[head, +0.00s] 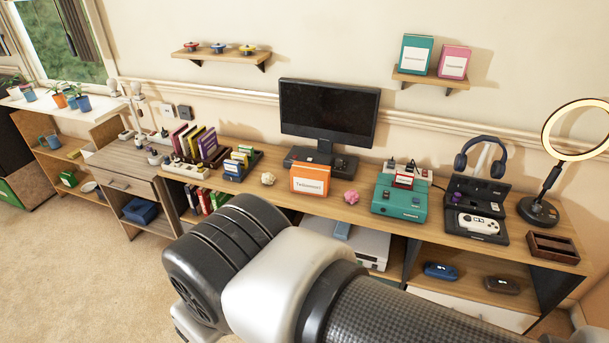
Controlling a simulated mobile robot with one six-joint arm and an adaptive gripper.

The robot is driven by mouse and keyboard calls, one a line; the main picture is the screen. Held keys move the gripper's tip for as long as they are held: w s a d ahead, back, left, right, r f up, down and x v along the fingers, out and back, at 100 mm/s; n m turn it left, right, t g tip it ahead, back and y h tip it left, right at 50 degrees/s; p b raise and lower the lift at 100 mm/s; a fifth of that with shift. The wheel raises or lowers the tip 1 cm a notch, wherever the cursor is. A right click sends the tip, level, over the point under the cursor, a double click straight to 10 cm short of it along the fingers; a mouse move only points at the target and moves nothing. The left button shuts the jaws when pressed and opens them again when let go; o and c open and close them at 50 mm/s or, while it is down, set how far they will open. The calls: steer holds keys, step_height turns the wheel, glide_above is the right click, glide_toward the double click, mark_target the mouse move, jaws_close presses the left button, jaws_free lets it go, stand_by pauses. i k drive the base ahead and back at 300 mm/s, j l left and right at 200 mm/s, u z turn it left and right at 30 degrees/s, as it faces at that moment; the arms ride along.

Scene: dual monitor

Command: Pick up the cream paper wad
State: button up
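The cream paper wad (268,179) is a small crumpled ball on the wooden desk top. It lies left of the orange box with a white label (310,179) and right of the small blue and yellow boxes. A pink paper wad (351,197) lies to the right of the orange box. My arm crosses the lower middle of the head view, in front of the desk. My gripper's fingers do not show, so I cannot see whether it is open or shut. Nothing visible touches the cream wad.
A monitor (329,112) stands behind the orange box. A teal box (400,198), headphones (481,157), a controller case (477,211) and a ring lamp (539,211) stand to the right. Upright books (208,144) stand to the left. Desk surface around the cream wad is bare.

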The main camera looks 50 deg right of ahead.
mark_target(268, 178)
steer(key=z, duration=1.35)
